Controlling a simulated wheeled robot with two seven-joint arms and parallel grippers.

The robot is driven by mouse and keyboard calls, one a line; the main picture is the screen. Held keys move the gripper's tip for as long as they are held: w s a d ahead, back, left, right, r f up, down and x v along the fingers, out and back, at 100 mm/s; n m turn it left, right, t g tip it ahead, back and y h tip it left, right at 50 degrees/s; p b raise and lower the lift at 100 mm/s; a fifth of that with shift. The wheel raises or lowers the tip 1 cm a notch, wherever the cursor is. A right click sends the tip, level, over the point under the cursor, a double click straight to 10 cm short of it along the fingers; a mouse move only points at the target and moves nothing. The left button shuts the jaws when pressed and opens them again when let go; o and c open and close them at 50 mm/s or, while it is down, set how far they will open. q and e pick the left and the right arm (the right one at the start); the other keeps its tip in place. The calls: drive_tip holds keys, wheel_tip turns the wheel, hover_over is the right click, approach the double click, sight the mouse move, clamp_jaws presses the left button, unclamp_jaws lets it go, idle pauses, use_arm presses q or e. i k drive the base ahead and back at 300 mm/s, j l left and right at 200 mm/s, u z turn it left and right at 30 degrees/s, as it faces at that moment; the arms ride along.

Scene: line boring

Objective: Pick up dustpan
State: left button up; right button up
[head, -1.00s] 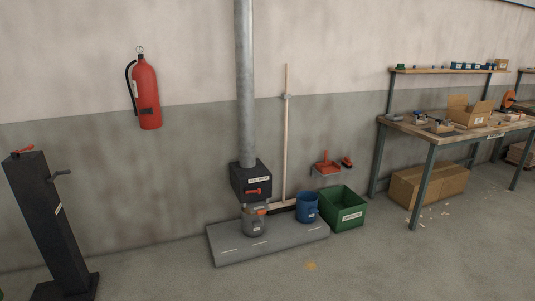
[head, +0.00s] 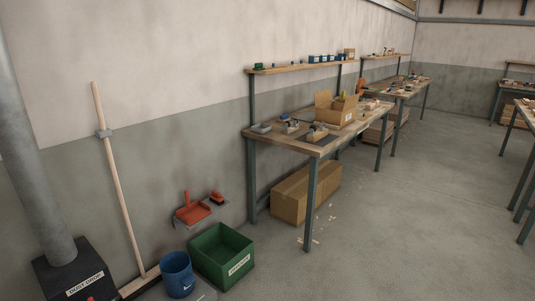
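A red dustpan (head: 192,213) with an upright handle sits on a small grey wall shelf (head: 207,220), low on the wall in the head view. A small red brush (head: 217,198) lies beside it on the right end of the shelf. The dustpan is above and behind the green bin. Neither of my grippers shows in the head view.
A green bin (head: 238,259) and a blue bucket (head: 176,275) stand on the floor below the shelf. A broom (head: 119,185) leans on the wall at left, near the dust drop box (head: 78,279). A workbench (head: 293,142) stands right, with a large carton (head: 305,191) beneath. Open floor lies right.

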sight(194, 212)
drive_tip(key=i+z, duration=0.35)
drive_tip(key=i, duration=1.75)
drive_tip(key=i+l+u, duration=0.15)
drive_tip(key=i+u, duration=0.25)
drive_tip(key=i, duration=0.15)
drive_tip(key=i+l+u, duration=0.3)
drive_tip(key=i+u, duration=0.15)
drive_tip(key=i+l+u, duration=0.8)
drive_tip(key=l, duration=0.3)
